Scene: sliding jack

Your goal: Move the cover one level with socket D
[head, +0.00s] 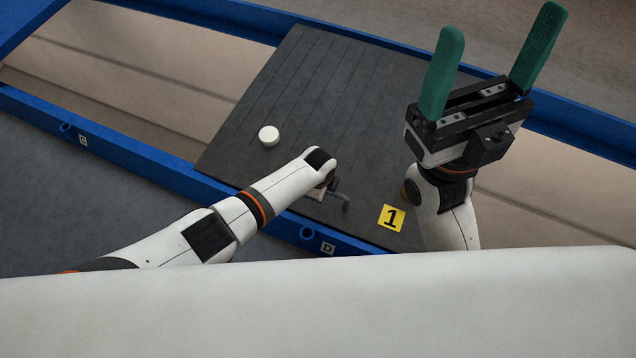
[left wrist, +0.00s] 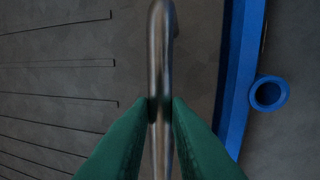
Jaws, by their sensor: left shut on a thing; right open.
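Cover one (head: 316,83) is a dark grey grooved plate with a yellow label 1 (head: 392,218), lying across the blue frame. A bent metal handle (head: 345,202) is at its near edge. Socket D (head: 306,233) is a blue ring on the near rail beside its D tag (head: 328,248), close to the handle. My left gripper (left wrist: 160,102) is shut on the handle's bar in the left wrist view; its wrist hides its fingers in the head view. A blue ring (left wrist: 268,93), no letter visible, lies right of it. My right gripper (head: 502,22) is open, empty and raised above the cover's right side.
Socket C (head: 65,127), with its C tag (head: 83,140), is farther left on the near blue rail (head: 150,172). A round white knob (head: 268,136) stands on the cover. Beige panels (head: 150,70) lie between the rails on both sides of the cover.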

